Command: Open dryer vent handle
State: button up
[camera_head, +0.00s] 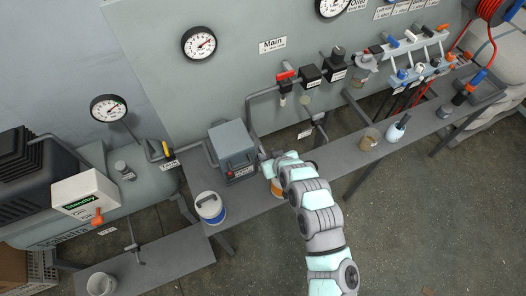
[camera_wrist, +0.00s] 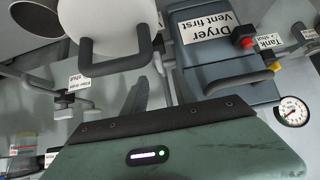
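The dryer is a grey box (camera_head: 233,143) on the bench in the head view. In the wrist view its lid (camera_wrist: 210,50) carries an upside-down label reading "Dryer Vent first". A dark bar handle (camera_wrist: 240,82) runs along the dryer's near edge there. My gripper (camera_head: 268,165) is just right of the dryer in the head view. The handle's far-side mounting is hard to make out.
A white jar with a dark handle (camera_wrist: 115,62) is close to my fingers; its orange lower part (camera_head: 277,188) is mostly hidden by my arm. A white-and-blue jar (camera_head: 210,207) stands left on the bench. A red knob (camera_wrist: 248,43) and a gauge (camera_wrist: 292,111) are right.

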aim_at(262, 151)
jog(key=x, duration=0.6)
jog(key=shift+w+a+f, duration=0.1)
jog(key=shift+f, duration=0.1)
jog(key=shift+c, duration=0.4)
grip_shut()
